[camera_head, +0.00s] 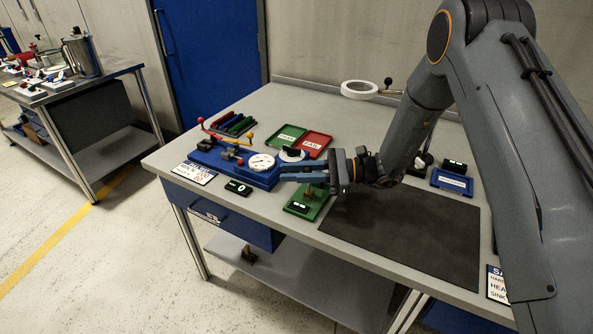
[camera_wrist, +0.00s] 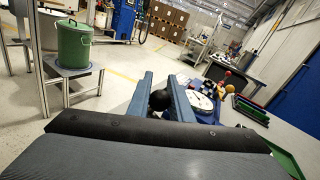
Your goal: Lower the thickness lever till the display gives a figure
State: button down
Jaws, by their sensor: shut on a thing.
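A green thickness gauge (camera_head: 300,210) stands at the front edge of the bench, left of the dark mat. A small dark display with pale marks sits on its base; I cannot make out a clear figure. My gripper (camera_head: 287,172) reaches in from the right above the gauge, its fingers pointing left. In the wrist view my gripper (camera_wrist: 160,78) is shut on the black ball knob (camera_wrist: 159,100) of the lever, between the two blue fingers. The lever arm is hidden behind my gripper in the head view.
A blue dial fixture (camera_head: 233,167) with coloured knobs stands just left of my fingertips. A small display box (camera_head: 238,187) lies before it. Green (camera_head: 289,136) and red (camera_head: 314,143) trays lie behind. The dark mat (camera_head: 400,238) on the right is bare.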

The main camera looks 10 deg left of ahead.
jog(key=shift+w, duration=0.2)
jog(key=c, duration=1.6)
grip_release()
jog(key=shift+b+v, duration=1.45)
jog(key=shift+v, duration=2.45)
